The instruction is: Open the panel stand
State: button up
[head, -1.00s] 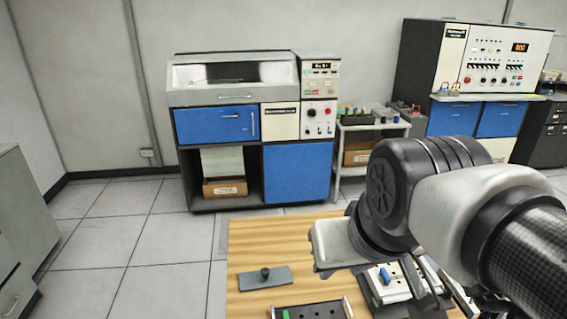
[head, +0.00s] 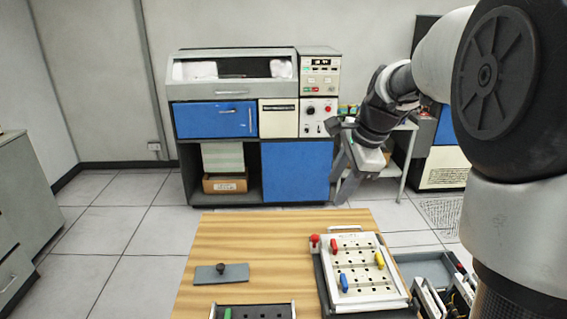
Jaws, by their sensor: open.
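A white plugboard panel (head: 362,262) with rows of holes lies in a dark frame on the wooden table, and I take it to be the panel stand. It carries a blue peg (head: 343,284), a yellow peg (head: 379,261) and a red peg (head: 334,246). A red knob (head: 314,240) sits at the frame's upper left corner, and a pale handle (head: 345,228) lies along its far edge. My gripper (head: 346,190) is open and empty, in the air beyond the panel's far edge, with its fingers pointing down. It does not touch the panel.
A grey plate with a black knob (head: 221,273) lies on the table's left. A dark tray (head: 252,311) with a green piece is at the near edge. Racks with handles (head: 445,298) stand right of the panel. A blue-and-grey cabinet (head: 296,170) stands behind.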

jog(key=w+d+f+m+b, duration=0.1)
jog(key=w+d+f+m, duration=0.1)
jog(key=w+f+m, duration=0.4)
jog(key=m+b, duration=0.1)
jog(key=m, duration=0.3)
send_near(315, 236)
jog(key=shift+g+y, duration=0.4)
jog(key=x, duration=0.8)
jog(key=shift+w+d+f+b, duration=0.15)
jog(key=shift+w+d+b, duration=0.15)
jog(key=shift+w+b, duration=0.05)
grip_shut()
